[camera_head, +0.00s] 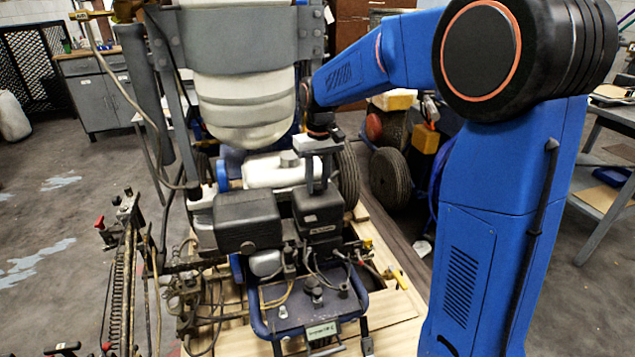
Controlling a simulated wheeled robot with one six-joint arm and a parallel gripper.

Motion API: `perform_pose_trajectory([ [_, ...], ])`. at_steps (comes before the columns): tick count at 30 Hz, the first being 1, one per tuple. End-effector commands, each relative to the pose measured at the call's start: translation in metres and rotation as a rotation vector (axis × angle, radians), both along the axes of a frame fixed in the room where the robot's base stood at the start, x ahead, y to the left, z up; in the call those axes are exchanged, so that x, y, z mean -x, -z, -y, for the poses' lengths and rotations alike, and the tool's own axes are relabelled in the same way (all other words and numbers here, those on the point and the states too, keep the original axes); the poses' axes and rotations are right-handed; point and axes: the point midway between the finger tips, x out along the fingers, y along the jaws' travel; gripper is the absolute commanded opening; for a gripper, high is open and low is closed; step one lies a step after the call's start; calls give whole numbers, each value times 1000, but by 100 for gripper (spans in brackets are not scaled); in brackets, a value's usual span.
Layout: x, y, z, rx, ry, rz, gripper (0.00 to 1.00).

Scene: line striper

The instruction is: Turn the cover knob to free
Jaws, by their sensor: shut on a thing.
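The line striper's engine stands in the middle of the view, with a black box-shaped cover (318,213) on its right side. My gripper (317,188) points down at the top of this cover from my blue arm, and its fingers are closed there. The cover knob is hidden between the fingers, so its turn position cannot be told. The fingers meet the cover's top near its back edge.
A second black box (247,220) sits just left of the cover. The white tank (245,105) rises behind the engine. A dark blue control panel (315,308) with cables is in front. Black wheels (390,170) stand behind to the right.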

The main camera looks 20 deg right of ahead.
Motion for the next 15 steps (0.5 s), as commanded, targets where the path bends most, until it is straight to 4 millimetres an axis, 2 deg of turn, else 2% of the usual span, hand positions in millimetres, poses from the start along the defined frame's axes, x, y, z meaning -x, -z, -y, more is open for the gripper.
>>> perform_pose_trajectory([
  [11,0,-1,0,0,4,2,5],
  [12,0,-1,0,-1,4,2,32],
  [14,0,0,0,0,4,2,46],
  [15,0,0,0,0,4,1,46],
])
